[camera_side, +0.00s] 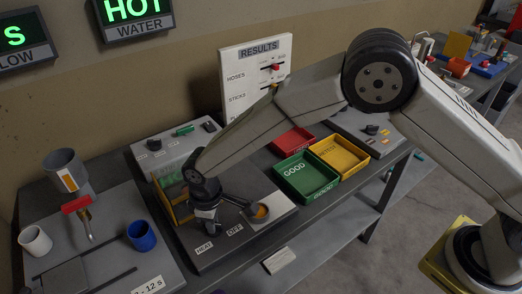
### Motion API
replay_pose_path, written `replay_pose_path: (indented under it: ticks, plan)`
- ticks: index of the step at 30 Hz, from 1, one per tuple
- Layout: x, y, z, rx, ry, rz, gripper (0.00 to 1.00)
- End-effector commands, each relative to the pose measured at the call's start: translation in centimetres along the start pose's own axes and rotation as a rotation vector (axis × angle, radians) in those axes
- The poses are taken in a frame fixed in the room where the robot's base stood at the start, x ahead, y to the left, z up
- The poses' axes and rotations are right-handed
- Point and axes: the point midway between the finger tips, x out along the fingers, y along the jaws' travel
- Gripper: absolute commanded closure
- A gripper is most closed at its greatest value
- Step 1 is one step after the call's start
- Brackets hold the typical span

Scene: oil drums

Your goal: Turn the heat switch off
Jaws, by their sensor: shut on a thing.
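The heat switch is mostly hidden by my gripper and cannot be made out clearly. The white HEAT label (204,247) and the white OFF label (235,230) lie on the front of the dark grey panel (218,254). My gripper (207,224) points down just behind the HEAT label, low over the panel. Its jaws are shut on a small part there, which appears to be the heat switch. The switch's setting cannot be told. A lit sign at the top left (133,8) reads HOT over WATER.
Red (293,141), green (294,183) and yellow (337,154) trays stand beyond. A white cup (35,242) and blue cup (141,236) stand at left.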

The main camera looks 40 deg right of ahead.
Motion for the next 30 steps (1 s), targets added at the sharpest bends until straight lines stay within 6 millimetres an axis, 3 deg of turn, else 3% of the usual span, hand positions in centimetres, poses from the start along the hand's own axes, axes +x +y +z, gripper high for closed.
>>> replay_pose_path:
  ticks: [6, 7, 10, 23, 30]
  plan:
    - [0.0, 0.0, 0.0, -0.004, 0.000, 0.001, 1.00]
    - [0.0, 0.0, 0.0, -0.004, 0.000, 0.001, 0.76]
    - [0.0, 0.0, 0.0, -0.003, 0.000, 0.001, 0.45]
    - [-0.3, 0.0, 0.0, -0.001, 0.000, 0.001, 0.44]
    - [-2.3, 0.0, 0.0, -0.001, 0.002, 0.001, 0.44]
